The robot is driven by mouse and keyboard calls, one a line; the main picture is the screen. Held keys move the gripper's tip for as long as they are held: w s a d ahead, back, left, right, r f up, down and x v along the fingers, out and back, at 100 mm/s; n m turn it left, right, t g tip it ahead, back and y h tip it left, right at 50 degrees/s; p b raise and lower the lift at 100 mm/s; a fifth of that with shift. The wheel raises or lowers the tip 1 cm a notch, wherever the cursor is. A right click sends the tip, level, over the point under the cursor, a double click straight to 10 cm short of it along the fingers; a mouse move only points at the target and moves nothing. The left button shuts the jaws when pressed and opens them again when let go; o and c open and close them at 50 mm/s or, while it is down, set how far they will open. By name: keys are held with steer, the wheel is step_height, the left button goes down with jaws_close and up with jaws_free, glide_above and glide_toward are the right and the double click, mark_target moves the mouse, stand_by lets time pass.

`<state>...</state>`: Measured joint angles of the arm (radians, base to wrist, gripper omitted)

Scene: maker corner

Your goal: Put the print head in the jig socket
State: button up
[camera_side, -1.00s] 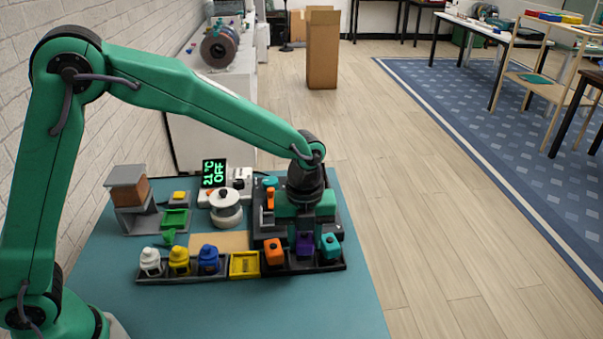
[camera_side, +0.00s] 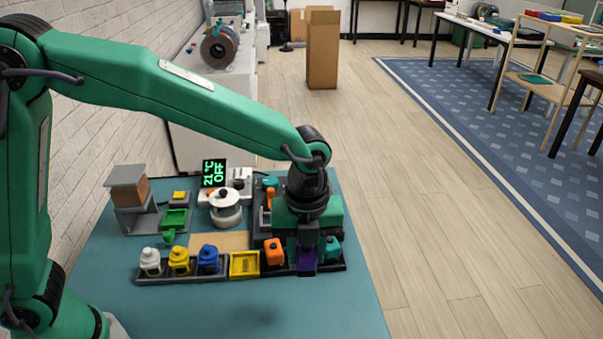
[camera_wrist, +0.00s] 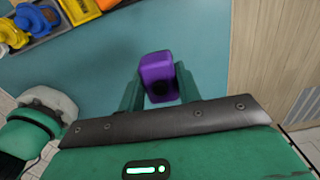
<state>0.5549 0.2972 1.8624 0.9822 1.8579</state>
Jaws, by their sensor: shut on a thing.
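The purple print head (camera_side: 306,260) is held between the fingers of my gripper (camera_side: 307,243), at the front of the dark rack. It also shows in the wrist view (camera_wrist: 157,70), clasped by my gripper (camera_wrist: 158,88), with bare table around it in that picture. An orange block (camera_side: 274,251) and a teal block (camera_side: 332,247) stand in the rack on either side of it. A dark fixture (camera_side: 262,222) with an orange lever stands behind, partly hidden by my wrist. I cannot make out the jig socket with certainty.
A yellow open tray (camera_side: 244,264) sits left of the orange block, then blue, yellow and white bottles (camera_side: 150,262) in a dark holder. A white spool (camera_side: 226,207) and a display (camera_side: 214,173) stand behind. The front of the teal table (camera_side: 230,310) is clear.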

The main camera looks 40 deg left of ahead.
steer(key=w+a+n, duration=0.2)
steer(key=w+a, duration=0.3)
steer(key=a, duration=0.4)
steer(key=w+a+n, duration=0.3)
steer(key=w+a, duration=0.3)
steer(key=a, duration=0.4)
steer(key=shift+w+a+f+n, duration=0.2)
steer(key=shift+w+f+n, duration=0.05)
steer(key=shift+w+n, duration=0.05)
steer(key=shift+f, duration=0.25)
steer(key=shift+f, duration=3)
steer(key=shift+f, duration=0.55)
steer(key=o, duration=1.1)
